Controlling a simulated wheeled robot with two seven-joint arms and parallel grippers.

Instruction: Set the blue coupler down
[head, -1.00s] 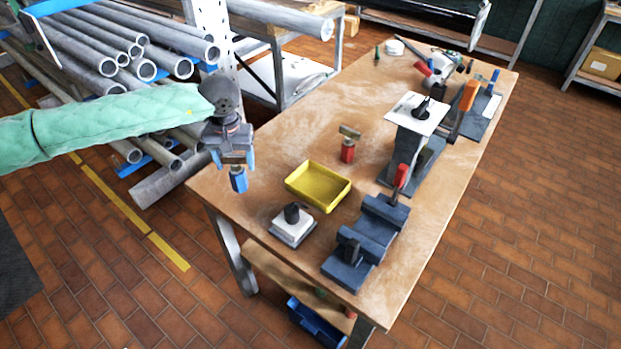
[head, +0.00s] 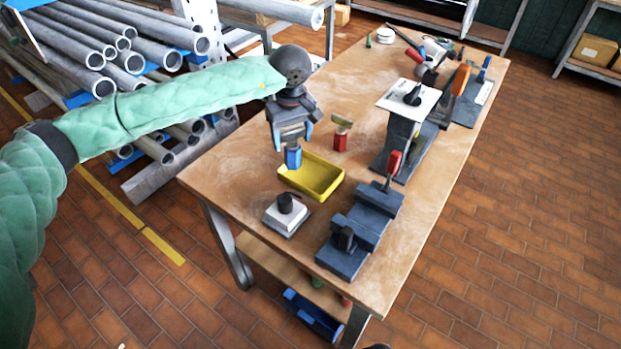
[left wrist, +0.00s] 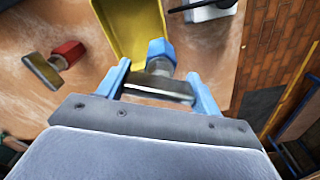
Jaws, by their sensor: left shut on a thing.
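In the left wrist view the blue coupler (left wrist: 160,50) has a hexagonal blue end and a metal crosspiece. The blue fingers of my left gripper (left wrist: 160,88) are shut on the metal crosspiece. The yellow tray (left wrist: 118,25) shows just beyond it and looks empty. I cannot tell whether the coupler touches the tray. My right gripper is not in view.
A similar red coupler (head: 340,138) stands upright on the wooden bench (head: 240,150) behind the tray. A white block with a black knob (head: 285,212) and a dark vise (head: 358,235) stand in front. Bare bench lies left of the tray.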

